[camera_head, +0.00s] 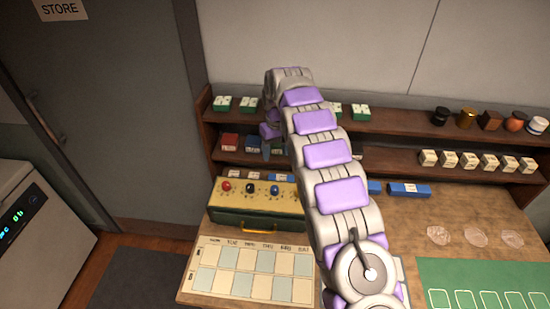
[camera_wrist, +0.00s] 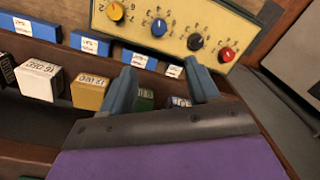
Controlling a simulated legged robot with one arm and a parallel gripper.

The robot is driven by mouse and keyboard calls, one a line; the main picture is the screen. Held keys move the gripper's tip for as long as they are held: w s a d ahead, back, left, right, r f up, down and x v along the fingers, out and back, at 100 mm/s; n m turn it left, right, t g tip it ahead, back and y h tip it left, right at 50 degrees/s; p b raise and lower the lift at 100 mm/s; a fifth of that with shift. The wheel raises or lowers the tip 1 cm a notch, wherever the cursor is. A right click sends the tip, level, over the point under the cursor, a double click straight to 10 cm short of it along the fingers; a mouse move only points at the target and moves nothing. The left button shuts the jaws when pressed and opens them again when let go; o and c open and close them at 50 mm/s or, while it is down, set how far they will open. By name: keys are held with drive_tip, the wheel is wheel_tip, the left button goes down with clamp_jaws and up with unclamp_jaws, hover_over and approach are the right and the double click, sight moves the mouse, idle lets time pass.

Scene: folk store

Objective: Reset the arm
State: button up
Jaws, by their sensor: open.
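My arm, with purple panels, reaches up from the lower middle of the head view to the shelves. My gripper (camera_wrist: 160,70) shows its two blue-grey fingers spread apart in the wrist view. It is open and seems empty; parts of a green box (camera_wrist: 146,98) and a dark blue-labelled box (camera_wrist: 180,102) show beyond the gap. In the head view, the gripper (camera_head: 267,145) hangs in front of the lower shelf, above the control box, and is partly hidden by the arm.
A control box (camera_head: 257,211) with coloured knobs stands on the table below the gripper. Two wooden shelves (camera_head: 400,125) hold small boxes and jars. A calendar board (camera_head: 245,258) and a green mat (camera_head: 470,272) lie on the table. A grey door (camera_head: 110,110) stands at left.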

drive_tip(key=shift+r, duration=0.15)
idle(0.3)
drive_tip(key=s+d+r+m+b, duration=0.2)
drive_tip(key=s+d+r, duration=0.2)
drive_tip(key=s+d, duration=0.45)
drive_tip(key=s+d+r+m+b, duration=0.1)
drive_tip(key=s+d+r, duration=0.4)
drive_tip(key=s, duration=0.7)
drive_tip(key=s+d+f+m+b, duration=0.1)
drive_tip(key=s+f, duration=0.1)
drive_tip(key=s, duration=0.8)
drive_tip(key=s+d+f+m+g+b, duration=0.1)
drive_tip(key=s+d+f, duration=0.1)
drive_tip(key=s, duration=0.8)
drive_tip(key=s+d+f+b, duration=0.1)
drive_tip(key=s+d+f, duration=0.1)
drive_tip(key=s, duration=0.8)
drive_tip(key=shift+s+d+f+m+g, duration=0.2)
drive_tip(key=shift+s+f+m+g, duration=0.15)
drive_tip(key=shift+f, duration=0.3)
drive_tip(key=shift+w, duration=0.25)
